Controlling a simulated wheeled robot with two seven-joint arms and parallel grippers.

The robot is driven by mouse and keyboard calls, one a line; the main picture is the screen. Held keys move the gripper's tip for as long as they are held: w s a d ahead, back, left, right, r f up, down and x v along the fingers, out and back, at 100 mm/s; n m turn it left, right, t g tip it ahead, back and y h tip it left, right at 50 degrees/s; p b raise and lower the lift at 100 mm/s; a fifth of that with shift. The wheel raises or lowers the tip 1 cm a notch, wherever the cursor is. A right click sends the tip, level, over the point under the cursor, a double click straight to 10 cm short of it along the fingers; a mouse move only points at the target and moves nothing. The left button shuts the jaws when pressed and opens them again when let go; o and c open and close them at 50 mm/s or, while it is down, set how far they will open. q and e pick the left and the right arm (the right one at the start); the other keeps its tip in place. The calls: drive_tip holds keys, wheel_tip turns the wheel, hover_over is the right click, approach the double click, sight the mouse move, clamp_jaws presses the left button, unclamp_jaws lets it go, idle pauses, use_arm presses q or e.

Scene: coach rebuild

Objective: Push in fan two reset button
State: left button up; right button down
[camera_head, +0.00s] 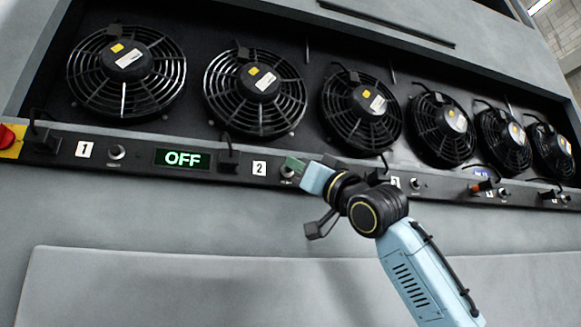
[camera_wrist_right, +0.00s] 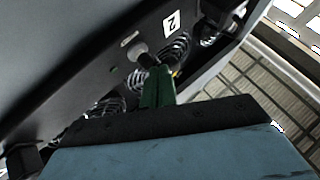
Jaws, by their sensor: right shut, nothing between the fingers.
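The fan two reset button (camera_head: 287,172) sits on the dark control strip just right of the white "2" label (camera_head: 259,168). In the right wrist view the button (camera_wrist_right: 147,60) shows as a dark cap in a silver collar, near the "2" label (camera_wrist_right: 172,22). My right gripper (camera_head: 293,165) is shut and empty, its green fingertips at the button in the head view. In the right wrist view the shut fingertips (camera_wrist_right: 157,72) overlap the button's end; I cannot tell whether they touch it. My left gripper is not in view.
Several caged fans, such as fan two (camera_head: 256,92), stand in the recess above the strip. A green display (camera_head: 182,158) reads OFF. The fan one button (camera_head: 116,152) and a red knob (camera_head: 7,136) lie left. A grey panel (camera_head: 180,285) is below.

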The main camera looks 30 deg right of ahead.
drive_tip(key=shift+w+d, duration=0.15)
drive_tip(key=shift+w, duration=0.4)
idle(0.4)
drive_tip(key=shift+s, duration=0.1)
drive_tip(key=shift+s+a+b, duration=0.15)
drive_tip(key=shift+s+b, duration=0.15)
drive_tip(key=shift+s, duration=0.25)
drive_tip(key=shift+s+a+b, duration=0.15)
drive_tip(key=shift+s+b, duration=0.1)
drive_tip(key=shift+s, duration=0.3)
drive_tip(key=s+b, duration=0.1)
drive_tip(key=s, duration=0.1)
drive_tip(key=s+a+b, duration=0.1)
drive_tip(key=s, duration=0.1)
drive_tip(key=shift+s, duration=0.4)
